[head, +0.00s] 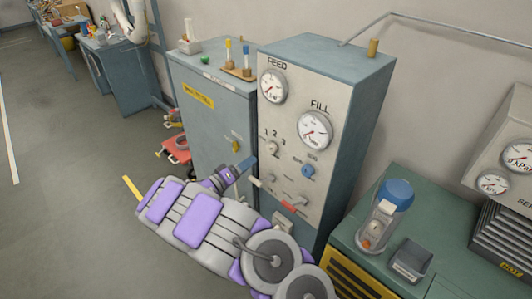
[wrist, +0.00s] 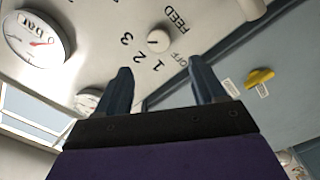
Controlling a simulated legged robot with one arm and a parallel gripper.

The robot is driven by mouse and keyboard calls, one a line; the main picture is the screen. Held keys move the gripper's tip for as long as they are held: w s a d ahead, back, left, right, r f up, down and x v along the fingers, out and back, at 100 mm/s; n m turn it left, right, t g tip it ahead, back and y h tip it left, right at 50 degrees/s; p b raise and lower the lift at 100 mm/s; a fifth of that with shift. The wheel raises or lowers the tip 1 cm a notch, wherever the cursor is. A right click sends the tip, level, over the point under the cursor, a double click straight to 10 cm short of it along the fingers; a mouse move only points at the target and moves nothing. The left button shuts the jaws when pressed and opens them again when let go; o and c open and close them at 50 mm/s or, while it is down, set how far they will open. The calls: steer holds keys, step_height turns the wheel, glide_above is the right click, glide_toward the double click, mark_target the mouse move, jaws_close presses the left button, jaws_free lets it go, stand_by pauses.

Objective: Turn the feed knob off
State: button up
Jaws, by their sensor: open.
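The feed knob (wrist: 158,40) is a small round pale knob on the light panel, with the marks 1, 2, 3, OFF and FEED printed around it. Which mark it points to cannot be told. It also shows small in the head view (head: 272,148), below the FEED gauge (head: 272,86). My gripper (wrist: 160,72) is open and empty. Its two dark blue fingers point at the panel, and in the wrist view the knob appears between and just beyond the fingertips. In the head view my gripper (head: 246,164) is at the panel's left edge, close to the knob; contact cannot be told.
A green bench (head: 345,240) with a blue-capped device (head: 385,215) is at right. Open floor lies left.

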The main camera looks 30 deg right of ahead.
mark_target(270, 150)
steer(key=b+x, duration=0.1)
steer(key=x, duration=0.9)
steer(key=shift+w+d, duration=0.1)
steer(key=shift+d, duration=0.25)
steer(key=c, duration=1.1)
